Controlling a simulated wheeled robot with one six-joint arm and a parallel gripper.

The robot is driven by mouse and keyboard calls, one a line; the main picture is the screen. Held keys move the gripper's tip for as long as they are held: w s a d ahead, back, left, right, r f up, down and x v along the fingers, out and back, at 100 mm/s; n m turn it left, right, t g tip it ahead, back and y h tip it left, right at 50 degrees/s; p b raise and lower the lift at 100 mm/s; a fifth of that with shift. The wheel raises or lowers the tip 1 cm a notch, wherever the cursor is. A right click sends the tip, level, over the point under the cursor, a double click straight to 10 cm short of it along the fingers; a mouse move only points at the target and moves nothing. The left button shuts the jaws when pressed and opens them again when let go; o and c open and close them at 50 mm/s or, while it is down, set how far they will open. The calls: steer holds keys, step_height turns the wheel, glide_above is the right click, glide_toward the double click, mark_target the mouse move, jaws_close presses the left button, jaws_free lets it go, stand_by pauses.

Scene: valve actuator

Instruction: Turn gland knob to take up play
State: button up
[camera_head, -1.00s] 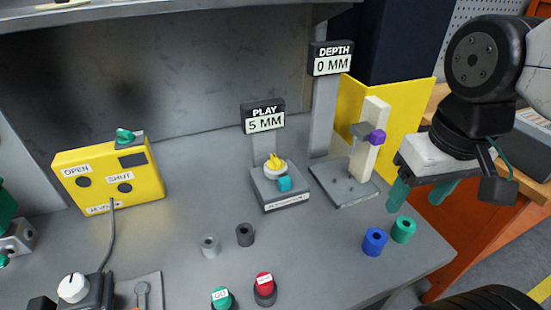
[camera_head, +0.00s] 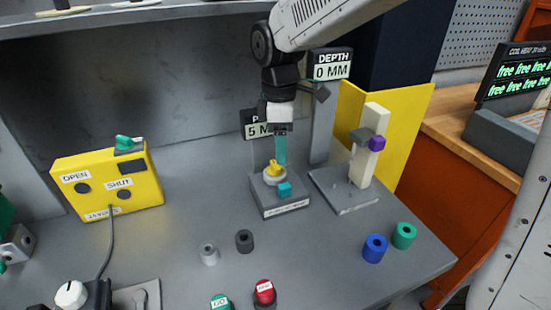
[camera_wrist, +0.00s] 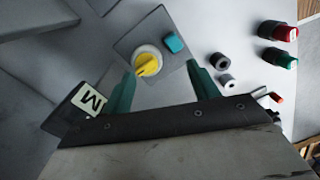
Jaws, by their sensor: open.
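The gland knob (camera_head: 274,170) is yellow and sits on a pale round collar on top of a grey block (camera_head: 281,209) with a teal piece on its front. It also shows in the wrist view (camera_wrist: 148,64), ahead of my jaws. My gripper (camera_head: 280,160) is above the knob, pointing down, with teal fingers. In the wrist view my two fingers (camera_wrist: 162,82) are apart with nothing between them, one towards each side of the knob. I cannot tell the exact height left between fingertips and knob. The PLAY sign (camera_head: 256,128) behind is partly hidden by my gripper; "5 M" shows.
The DEPTH sign (camera_head: 332,64) reads 0 MM. A post with a purple knob (camera_head: 376,144) stands close on the right. A yellow OPEN/SHUT box (camera_head: 107,185) is at left. Grey and black collars (camera_head: 244,240), blue and green collars (camera_head: 375,248) and red and green buttons stand in front.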

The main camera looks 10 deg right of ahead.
mark_target(275, 164)
steer(key=w+n, duration=0.1)
steer(key=w+a+r+n, duration=0.1)
steer(key=n, duration=0.1)
steer(key=shift+w+r+t, duration=0.25)
steer(key=shift+r+t, duration=0.05)
steer(key=shift+t, duration=0.1)
steer(key=shift+f+n, duration=0.1)
steer(key=shift+n, duration=0.6)
step_height(275, 164, down, 8)
steer(key=shift+r, duration=0.15)
steer(key=shift+c, duration=0.3)
steer(key=c, duration=0.9)
